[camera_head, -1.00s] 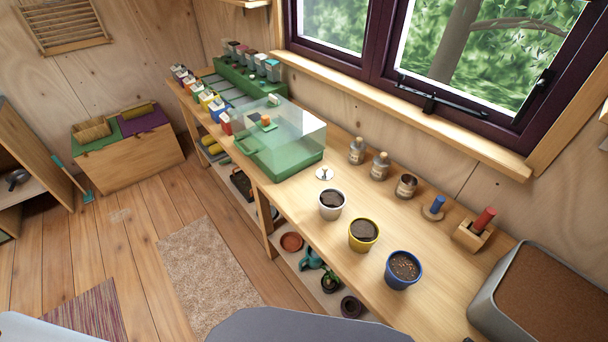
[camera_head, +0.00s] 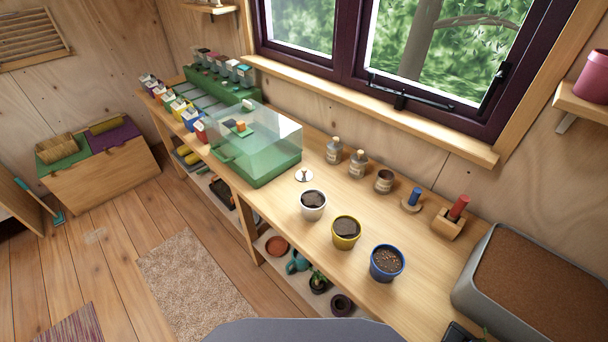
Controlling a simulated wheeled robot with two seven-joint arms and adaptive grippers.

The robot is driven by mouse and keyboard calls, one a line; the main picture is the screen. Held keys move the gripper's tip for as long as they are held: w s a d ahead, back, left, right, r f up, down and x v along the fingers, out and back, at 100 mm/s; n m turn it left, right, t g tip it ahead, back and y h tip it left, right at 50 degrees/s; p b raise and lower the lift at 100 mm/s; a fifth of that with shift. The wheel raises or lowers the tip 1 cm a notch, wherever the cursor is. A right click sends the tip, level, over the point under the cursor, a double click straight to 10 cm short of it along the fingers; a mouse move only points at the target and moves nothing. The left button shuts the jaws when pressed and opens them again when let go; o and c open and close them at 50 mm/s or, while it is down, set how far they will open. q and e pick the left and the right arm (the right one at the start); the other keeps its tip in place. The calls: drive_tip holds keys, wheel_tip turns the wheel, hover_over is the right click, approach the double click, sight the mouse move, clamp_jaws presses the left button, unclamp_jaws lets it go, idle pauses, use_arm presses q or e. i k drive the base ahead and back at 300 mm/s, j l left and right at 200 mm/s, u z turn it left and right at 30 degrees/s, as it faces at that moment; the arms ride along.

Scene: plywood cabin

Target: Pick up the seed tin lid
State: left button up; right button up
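A small pale round lid with a knob (camera_head: 304,175) lies on the wooden bench, in front of the row of seed tins and beside the clear-topped green box. Two tins, one at the left (camera_head: 333,150) and one in the middle (camera_head: 357,164), have tops on. The third tin (camera_head: 383,181) at the right stands open, without a lid. Neither of my grippers is in view.
White (camera_head: 313,205), yellow (camera_head: 346,232) and blue (camera_head: 386,263) pots of soil line the bench's front edge. The green propagator box (camera_head: 262,160) stands left of the lid. A grey soil tray (camera_head: 480,285) fills the right end.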

sight(303, 176)
drive_tip(key=j+z, duration=0.7)
drive_tip(key=z, duration=0.2)
drive_tip(key=k+j+z, duration=0.1)
drive_tip(key=j+z, duration=0.2)
drive_tip(key=z, duration=0.15)
